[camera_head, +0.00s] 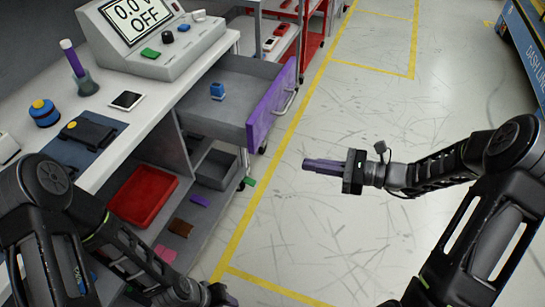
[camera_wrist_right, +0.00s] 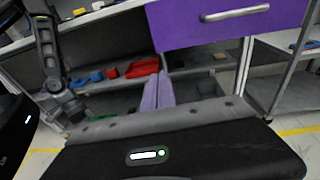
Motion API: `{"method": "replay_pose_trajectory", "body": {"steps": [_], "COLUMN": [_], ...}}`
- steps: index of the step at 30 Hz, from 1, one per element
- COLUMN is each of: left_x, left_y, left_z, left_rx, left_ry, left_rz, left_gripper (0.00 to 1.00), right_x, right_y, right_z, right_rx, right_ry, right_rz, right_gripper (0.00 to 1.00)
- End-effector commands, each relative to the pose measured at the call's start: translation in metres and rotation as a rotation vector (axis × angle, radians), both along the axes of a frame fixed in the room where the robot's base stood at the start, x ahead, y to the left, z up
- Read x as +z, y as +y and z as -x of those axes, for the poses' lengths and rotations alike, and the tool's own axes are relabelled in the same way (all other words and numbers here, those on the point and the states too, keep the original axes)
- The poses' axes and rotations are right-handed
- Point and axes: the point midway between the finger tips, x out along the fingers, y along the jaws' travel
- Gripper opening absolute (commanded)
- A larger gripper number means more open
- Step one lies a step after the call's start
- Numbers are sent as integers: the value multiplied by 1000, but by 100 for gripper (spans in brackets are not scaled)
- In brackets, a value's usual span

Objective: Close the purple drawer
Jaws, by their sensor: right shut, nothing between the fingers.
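The purple drawer (camera_head: 271,106) stands pulled out from the workbench, with its purple front and silver handle (camera_head: 286,102) toward the aisle. My right gripper (camera_head: 306,164) is shut and empty, out over the floor, apart from the drawer front and lower in the picture. Its purple fingers also show in the wrist view (camera_wrist_right: 157,92). My left gripper (camera_head: 222,296) is at the bottom edge, partly cut off; its jaw state is unclear.
The workbench top holds a grey console (camera_head: 150,40) reading OFF, a dark phone-like device (camera_head: 127,100) and a blue container (camera_head: 44,113). Below are a red tray (camera_head: 136,195), a grey bin (camera_head: 215,169) and small coloured pieces. The floor right of the drawer is clear.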

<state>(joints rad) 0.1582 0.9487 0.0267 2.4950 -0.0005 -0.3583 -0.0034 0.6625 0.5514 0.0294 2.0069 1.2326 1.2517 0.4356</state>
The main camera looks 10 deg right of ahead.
Motion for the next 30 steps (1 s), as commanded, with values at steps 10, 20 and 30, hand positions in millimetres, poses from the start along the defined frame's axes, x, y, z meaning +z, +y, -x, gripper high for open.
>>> {"method": "replay_pose_trajectory", "body": {"steps": [10, 20, 30], "left_x": [-12, -12, -13], "left_y": [0, 0, 0], "left_z": [-1, -1, -1], "left_rx": [-1, 0, 0], "left_ry": [-4, -3, -2], "left_rz": [0, 1, 1], "left_gripper": [33, 33, 33], "right_x": [32, 31, 31], "right_y": [-30, -21, 27], "right_z": [-16, -21, -50], "right_rx": [-79, -76, -72], "right_ry": [-63, -63, -62], "right_rz": [-116, -115, -116], "right_gripper": [0, 0, 0]}}
